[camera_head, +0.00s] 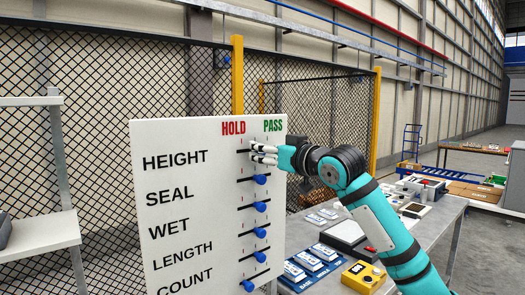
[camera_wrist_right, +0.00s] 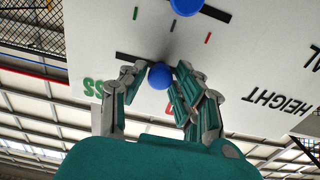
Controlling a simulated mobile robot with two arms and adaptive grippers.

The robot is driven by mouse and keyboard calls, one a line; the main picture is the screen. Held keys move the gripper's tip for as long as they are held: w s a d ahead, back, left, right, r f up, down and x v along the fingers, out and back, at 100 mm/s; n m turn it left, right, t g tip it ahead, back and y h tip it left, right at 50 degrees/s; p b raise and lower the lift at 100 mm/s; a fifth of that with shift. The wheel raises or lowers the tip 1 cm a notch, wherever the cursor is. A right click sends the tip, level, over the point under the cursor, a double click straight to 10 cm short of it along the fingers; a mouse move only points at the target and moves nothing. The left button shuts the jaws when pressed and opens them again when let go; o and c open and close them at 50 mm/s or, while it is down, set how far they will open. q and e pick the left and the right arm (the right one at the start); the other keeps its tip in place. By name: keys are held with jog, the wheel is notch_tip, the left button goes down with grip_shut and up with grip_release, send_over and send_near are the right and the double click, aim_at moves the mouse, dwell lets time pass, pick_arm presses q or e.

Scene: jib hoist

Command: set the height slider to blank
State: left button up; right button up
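A white panel (camera_head: 210,240) carries rows of sliders, with HOLD in red and PASS in green at the top. The HEIGHT slider (camera_head: 243,151) is the top row. Its blue knob (camera_wrist_right: 160,77) shows in the right wrist view, around the middle of its dark slot; its exact setting is partly hidden by my fingers. My right gripper (camera_head: 264,153) is at this row, hiding the knob in the head view. My left gripper is not in view.
The SEAL knob (camera_head: 260,180) sits just below, with the WET knob (camera_head: 260,206) and others under it. A grey table (camera_head: 451,210) behind holds blue-and-white items and a yellow box (camera_head: 364,276). A mesh fence stands behind the panel.

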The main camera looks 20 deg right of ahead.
jog(key=shift+o, duration=1.2)
jog(key=shift+d, duration=0.1)
jog(key=shift+s, duration=0.1)
jog(key=v, duration=1.1)
jog(key=shift+s+d, duration=0.15)
jog(key=shift+s, duration=0.25)
